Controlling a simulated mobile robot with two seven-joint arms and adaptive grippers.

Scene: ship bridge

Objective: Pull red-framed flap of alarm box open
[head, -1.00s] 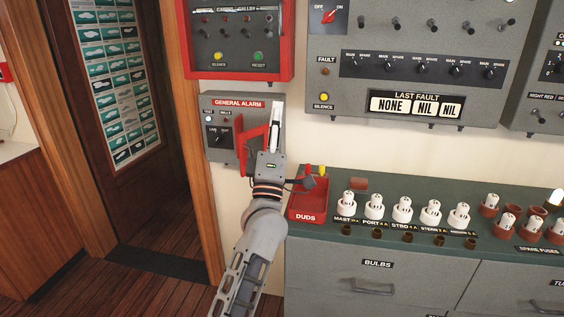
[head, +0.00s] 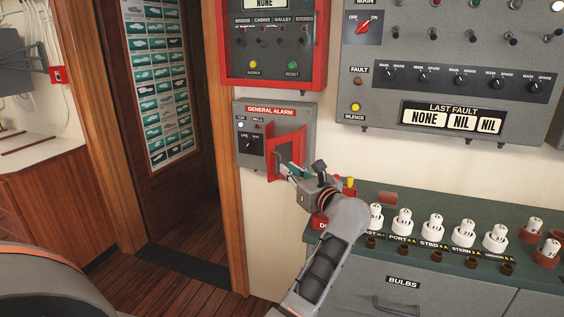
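The grey alarm box (head: 250,125), labelled GENERAL ALARM, hangs on the wall below a red-edged panel. Its red-framed flap (head: 301,140) stands out from the box front at an angle, partly open, and the knob on the box face is uncovered to its left.
A green-topped counter (head: 480,215) with white bulbs and a red duds tray (head: 318,222), partly hidden by my arm, is at the right. The red-edged panel (head: 315,60) is just above the box. A doorway with a wooden post (head: 232,190) is on the left.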

